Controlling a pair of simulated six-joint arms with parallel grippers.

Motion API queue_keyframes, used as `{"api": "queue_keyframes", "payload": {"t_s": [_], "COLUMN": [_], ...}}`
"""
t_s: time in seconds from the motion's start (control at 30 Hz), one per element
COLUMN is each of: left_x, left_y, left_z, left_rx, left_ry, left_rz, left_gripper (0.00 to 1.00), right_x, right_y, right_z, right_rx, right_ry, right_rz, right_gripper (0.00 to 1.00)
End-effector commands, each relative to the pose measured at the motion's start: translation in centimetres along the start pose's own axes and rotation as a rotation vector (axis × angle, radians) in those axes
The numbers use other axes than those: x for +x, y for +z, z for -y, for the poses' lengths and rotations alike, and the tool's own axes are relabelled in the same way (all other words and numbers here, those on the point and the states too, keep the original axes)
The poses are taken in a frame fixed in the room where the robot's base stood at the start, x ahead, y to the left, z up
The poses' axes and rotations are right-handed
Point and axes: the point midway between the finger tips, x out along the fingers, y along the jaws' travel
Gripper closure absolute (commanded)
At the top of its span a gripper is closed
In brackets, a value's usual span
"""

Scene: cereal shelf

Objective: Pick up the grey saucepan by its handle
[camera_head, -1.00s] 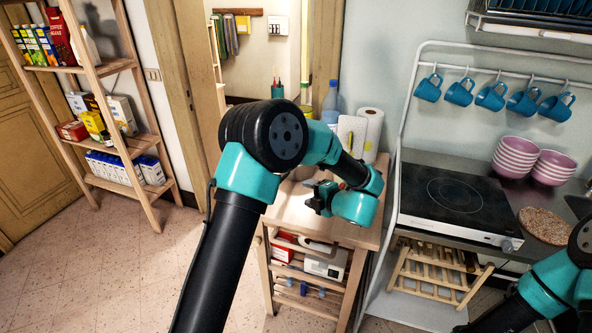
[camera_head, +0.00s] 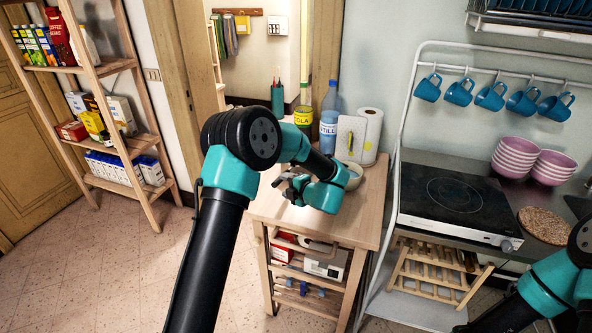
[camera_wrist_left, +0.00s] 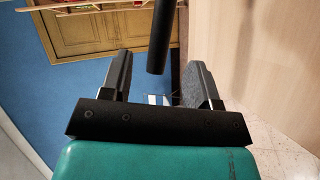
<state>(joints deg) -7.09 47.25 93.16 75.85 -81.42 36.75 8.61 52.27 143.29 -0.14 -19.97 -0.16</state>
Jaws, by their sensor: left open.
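My left gripper (camera_head: 286,186) is open over the wooden cart's top in the head view, its fingers toward the left. In the left wrist view the two fingers (camera_wrist_left: 158,64) stand apart, with a black rod (camera_wrist_left: 159,35) coming from the top edge between them. The rod looks like a handle; I cannot tell what it is attached to. My right gripper is out of view; only part of my right arm shows at the lower right.
A black hob (camera_head: 450,198) is to the right. A grocery shelf (camera_head: 125,148) stands left, with clear floor between.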

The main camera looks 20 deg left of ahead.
Motion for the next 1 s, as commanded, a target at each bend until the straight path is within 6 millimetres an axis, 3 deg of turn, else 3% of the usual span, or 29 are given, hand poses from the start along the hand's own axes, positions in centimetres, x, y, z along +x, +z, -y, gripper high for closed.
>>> {"api": "queue_keyframes", "payload": {"t_s": [0.17, 0.5, 1.0], "left_x": [0.8, 4.9, 5.2], "left_y": [-0.1, -0.3, -0.2], "left_z": [0.0, -0.1, -0.1], "left_rx": [-0.001, -0.001, 0.000], "left_ry": [0.000, -0.001, 0.000], "left_rz": [-0.002, -0.001, 0.000], "left_gripper": [0.44, 0.44, 0.44], "right_x": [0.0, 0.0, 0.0], "right_y": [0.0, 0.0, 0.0], "right_z": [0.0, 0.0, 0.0], "right_rx": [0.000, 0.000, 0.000], "right_ry": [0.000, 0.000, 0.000], "right_rz": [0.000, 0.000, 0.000], "right_gripper": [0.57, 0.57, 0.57]}}
